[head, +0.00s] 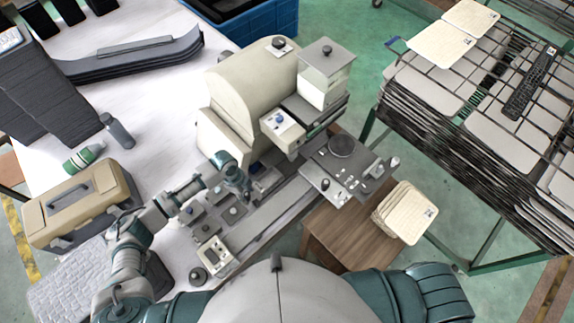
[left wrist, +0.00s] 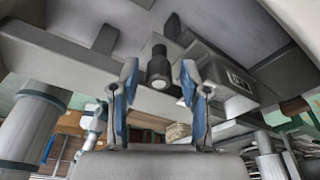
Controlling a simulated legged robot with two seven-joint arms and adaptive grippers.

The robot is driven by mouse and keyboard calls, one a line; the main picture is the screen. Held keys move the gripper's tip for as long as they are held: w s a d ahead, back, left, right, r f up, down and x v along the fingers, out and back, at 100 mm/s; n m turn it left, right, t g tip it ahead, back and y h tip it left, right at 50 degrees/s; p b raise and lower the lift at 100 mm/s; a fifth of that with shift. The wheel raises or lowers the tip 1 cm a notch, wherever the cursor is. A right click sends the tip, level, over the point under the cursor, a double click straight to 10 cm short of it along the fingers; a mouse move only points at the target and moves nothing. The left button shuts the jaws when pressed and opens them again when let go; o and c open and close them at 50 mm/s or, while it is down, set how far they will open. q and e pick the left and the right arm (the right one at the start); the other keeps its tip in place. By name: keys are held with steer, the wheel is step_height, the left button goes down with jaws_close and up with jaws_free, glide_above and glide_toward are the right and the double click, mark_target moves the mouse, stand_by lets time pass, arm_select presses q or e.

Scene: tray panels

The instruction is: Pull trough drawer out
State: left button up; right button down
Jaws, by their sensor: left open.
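The cream and grey machine (head: 250,90) stands on the white table, with a long grey bed and a control plate (head: 345,165) at its front. I cannot clearly tell the trough drawer from the other grey parts. My left gripper (head: 240,185) is at the machine's near left side, by the low grey blocks. In the left wrist view my left gripper (left wrist: 158,88) is open. A dark round knob (left wrist: 159,66) with a pale end shows between its two blue-lined fingers. I cannot tell whether they touch it. My right gripper is not in view.
A wooden stand (head: 340,235) with cream panels (head: 405,212) is at the right. A rack of stacked trays (head: 480,120) stands beyond open floor.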

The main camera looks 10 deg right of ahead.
arm_select(q)
steer(key=shift+p+v, duration=0.5)
steer(key=shift+v, duration=0.35)
steer(key=shift+d+r+b, duration=0.1)
steer(key=shift+r+b, duration=0.15)
steer(key=shift+b, duration=0.05)
steer(key=shift+d+v, duration=0.15)
steer(key=shift+v, duration=0.7)
steer(key=shift+d+v, duration=0.2)
steer(key=shift+v, duration=0.7)
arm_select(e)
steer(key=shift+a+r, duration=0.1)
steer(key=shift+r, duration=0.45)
arm_select(q)
steer(key=shift+s, duration=0.25)
